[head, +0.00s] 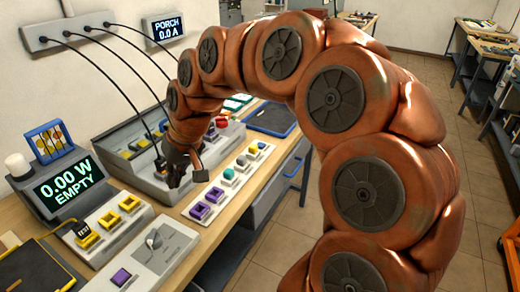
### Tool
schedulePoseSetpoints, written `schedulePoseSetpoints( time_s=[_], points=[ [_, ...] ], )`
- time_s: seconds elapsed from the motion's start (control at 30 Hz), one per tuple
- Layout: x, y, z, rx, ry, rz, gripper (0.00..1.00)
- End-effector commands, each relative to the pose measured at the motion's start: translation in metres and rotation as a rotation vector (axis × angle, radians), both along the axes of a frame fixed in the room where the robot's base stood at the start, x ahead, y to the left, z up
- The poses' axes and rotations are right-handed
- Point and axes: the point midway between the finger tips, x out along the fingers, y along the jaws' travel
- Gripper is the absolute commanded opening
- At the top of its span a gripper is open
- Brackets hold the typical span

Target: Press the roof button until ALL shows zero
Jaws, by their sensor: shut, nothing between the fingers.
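My arm and gripper hide part of the console. No label reading ROOF is legible. No display reading ALL is in view. A wall display (167,30) reads PORCH 0.0 A. A bench display (65,188) reads 0.00 W EMPTY.
A white strip with purple, green and yellow buttons (228,183) lies in front of the console. Black cables (115,55) run from a wall socket bar (68,31).

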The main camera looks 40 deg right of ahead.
Motion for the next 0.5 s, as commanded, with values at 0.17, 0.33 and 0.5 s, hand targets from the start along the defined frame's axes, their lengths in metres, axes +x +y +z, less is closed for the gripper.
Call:
schedulePoseSetpoints(
  time_s=[0.17,0.33,0.5],
  points=[
    [0.074,-0.072,0.004,0.075,-0.133,-0.158,0.00],
    [0.118,-0.158,0.002,0.113,-0.239,-0.324,0.00],
    [0.137,-0.251,-0.011,0.126,-0.320,-0.494,0.00]
  ],
)
